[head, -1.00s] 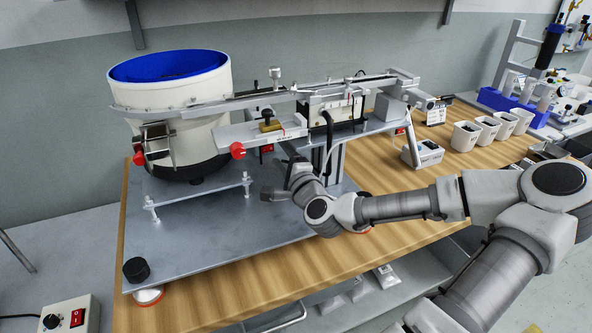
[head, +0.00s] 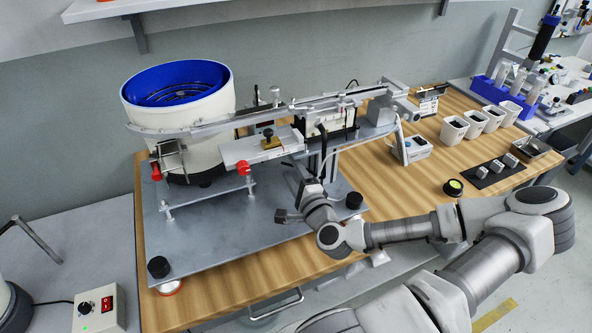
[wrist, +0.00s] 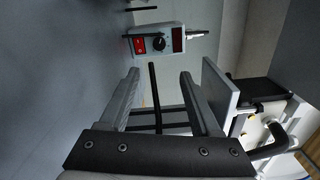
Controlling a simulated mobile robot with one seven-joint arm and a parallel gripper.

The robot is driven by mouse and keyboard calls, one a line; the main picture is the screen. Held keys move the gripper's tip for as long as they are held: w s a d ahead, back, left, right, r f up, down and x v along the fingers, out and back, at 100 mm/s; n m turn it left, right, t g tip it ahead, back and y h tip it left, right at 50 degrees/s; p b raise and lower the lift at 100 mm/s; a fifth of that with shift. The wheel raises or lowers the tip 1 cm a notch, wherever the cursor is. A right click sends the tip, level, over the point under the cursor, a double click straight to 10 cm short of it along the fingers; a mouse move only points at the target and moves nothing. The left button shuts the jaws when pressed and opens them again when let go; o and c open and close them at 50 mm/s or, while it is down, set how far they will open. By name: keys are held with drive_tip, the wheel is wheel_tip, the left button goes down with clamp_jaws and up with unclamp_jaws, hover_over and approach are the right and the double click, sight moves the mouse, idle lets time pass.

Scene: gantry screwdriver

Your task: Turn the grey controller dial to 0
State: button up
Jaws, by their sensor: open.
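The light grey controller box (head: 99,311) stands at the lower left in the head view. Its round black dial (head: 86,307) sits beside a red switch, with a small green light below. The dial's setting is too small to read. My gripper (head: 283,216) is over the front of the metal plate, well right of the controller.
A white feeder bowl with a blue inside (head: 178,86) stands on the metal plate (head: 230,230) between my gripper and the wall. The wooden table's left edge lies between my gripper and the controller. A black knob (head: 158,267) stands at the plate's front left corner.

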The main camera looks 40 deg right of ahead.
drive_tip(key=shift+s+a+r+p, duration=0.2)
drive_tip(key=shift+s+a+p, duration=0.4)
drive_tip(key=shift+p, duration=1.15)
drive_tip(key=v, duration=0.2)
drive_tip(key=shift+s+f, duration=0.2)
drive_tip(key=shift+s, duration=0.3)
drive_tip(key=shift+a, duration=0.15)
